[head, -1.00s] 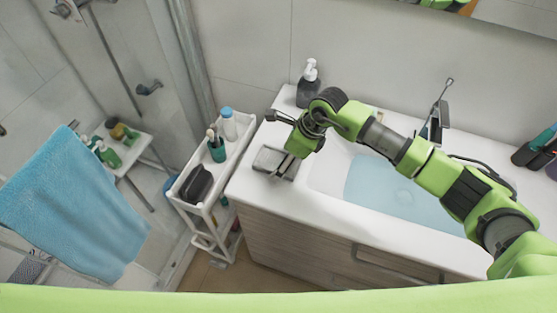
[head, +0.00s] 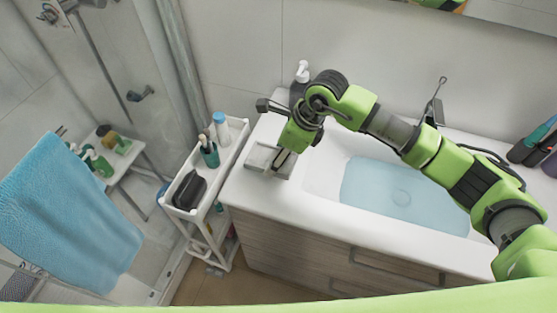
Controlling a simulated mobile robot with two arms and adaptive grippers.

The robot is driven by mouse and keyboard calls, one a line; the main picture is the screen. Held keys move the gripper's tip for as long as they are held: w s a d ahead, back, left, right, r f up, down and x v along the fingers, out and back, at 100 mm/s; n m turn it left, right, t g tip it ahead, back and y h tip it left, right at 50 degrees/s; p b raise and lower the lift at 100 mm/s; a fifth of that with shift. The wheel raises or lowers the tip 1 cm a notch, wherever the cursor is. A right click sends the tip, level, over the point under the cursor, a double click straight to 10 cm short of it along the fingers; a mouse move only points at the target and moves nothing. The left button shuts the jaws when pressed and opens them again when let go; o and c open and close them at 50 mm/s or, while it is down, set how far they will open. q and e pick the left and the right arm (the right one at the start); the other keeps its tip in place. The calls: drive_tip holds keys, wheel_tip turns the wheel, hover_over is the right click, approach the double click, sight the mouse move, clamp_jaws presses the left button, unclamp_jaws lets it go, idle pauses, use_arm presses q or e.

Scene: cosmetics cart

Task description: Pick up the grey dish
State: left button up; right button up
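The grey dish (head: 260,158) is a small, shallow rectangular tray on the white counter, left of the sink. My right arm reaches in from the right across the sink. Its gripper (head: 278,163) points down at the right part of the dish, with dark fingers at or over its rim. The hand hides part of the dish, and I cannot tell whether the fingers touch or grip it. My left gripper is not in view.
A black soap bottle with a white pump (head: 302,74) stands behind my arm. The sink basin (head: 400,195) is to the right, the faucet (head: 433,108) behind it. A white cart (head: 236,150) with a cup, bottle and black case stands left of the counter. A blue towel (head: 75,220) hangs far left.

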drive_tip(key=s+r+b, duration=0.1)
drive_tip(key=s+r, duration=0.2)
drive_tip(key=r, duration=0.1)
drive_tip(key=shift+s+b, duration=0.2)
drive_tip(key=shift+b, duration=0.2)
drive_tip(key=s+r+b, duration=0.3)
drive_tip(key=s+r, duration=0.1)
drive_tip(key=s, duration=0.5)
drive_tip(key=shift+a, duration=0.25)
drive_tip(key=shift+w, duration=0.1)
drive_tip(key=shift+o, duration=1.4)
drive_tip(key=shift+c, duration=0.6)
